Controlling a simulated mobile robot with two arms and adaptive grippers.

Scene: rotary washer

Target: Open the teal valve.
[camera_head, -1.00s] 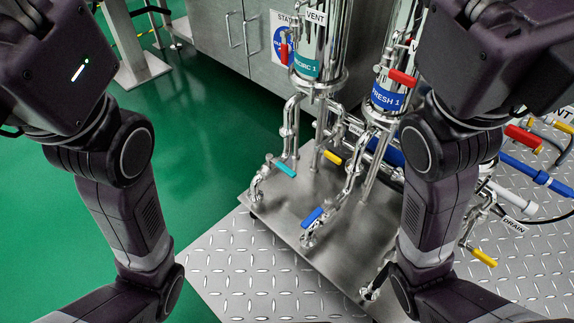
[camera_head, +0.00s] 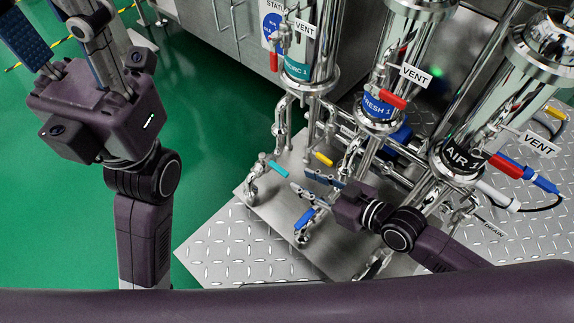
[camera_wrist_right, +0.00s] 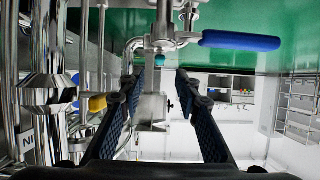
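The teal valve handle (camera_head: 273,168) sits on a thin steel pipe at the left edge of the steel base plate. My right gripper (camera_head: 299,179) is open, its fingers pointing left toward the handle, a short way to its right and apart from it. In the right wrist view my two dark fingers (camera_wrist_right: 160,75) are spread, and a small teal piece (camera_wrist_right: 158,60), apparently the handle seen end-on, shows between their tips. My left gripper (camera_head: 58,35) is open and empty at the upper left, over the floor, far from the valve.
A blue handle (camera_head: 305,218) lies just below my right gripper and also shows in the wrist view (camera_wrist_right: 240,41). A yellow handle (camera_head: 323,159) is just above it. Steel columns with red vent handles (camera_head: 392,100) stand behind. Green floor (camera_head: 205,150) is free at left.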

